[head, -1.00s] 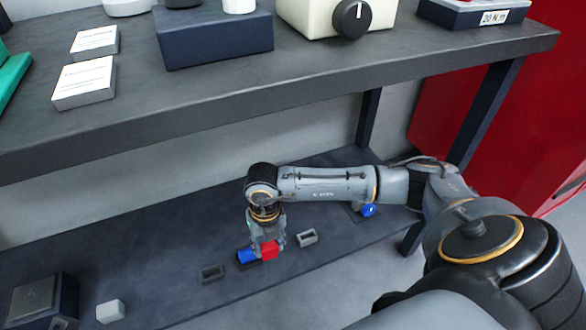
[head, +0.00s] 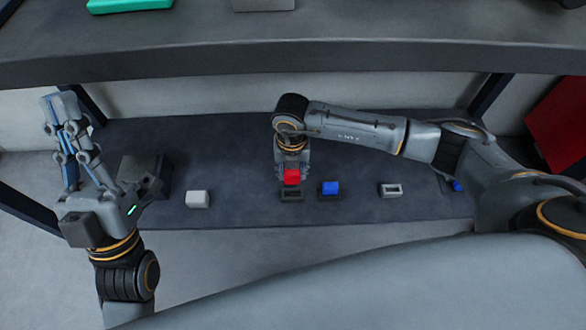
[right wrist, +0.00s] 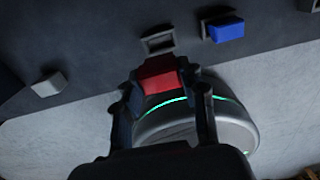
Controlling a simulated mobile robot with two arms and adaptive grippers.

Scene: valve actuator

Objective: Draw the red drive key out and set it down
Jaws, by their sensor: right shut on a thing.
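The red drive key (head: 292,177) is a small red block. My right gripper (head: 291,171) is shut on it above the lower shelf. In the right wrist view the red key (right wrist: 158,76) sits between the fingers, apart from a dark open-topped holder (right wrist: 158,43) whose opening looks empty. In the head view that holder (head: 298,196) lies just below and in front of the key. A blue block (head: 330,187) sits on a dark base to the right of it. My left gripper (head: 62,106) is raised at the far left, away from the key; its finger gap is unclear.
A grey open holder (head: 390,190) and a blue knob (head: 457,186) are farther right on the shelf. A white block (head: 198,199) and a dark box (head: 145,176) are to the left. The upper shelf (head: 300,58) runs across above.

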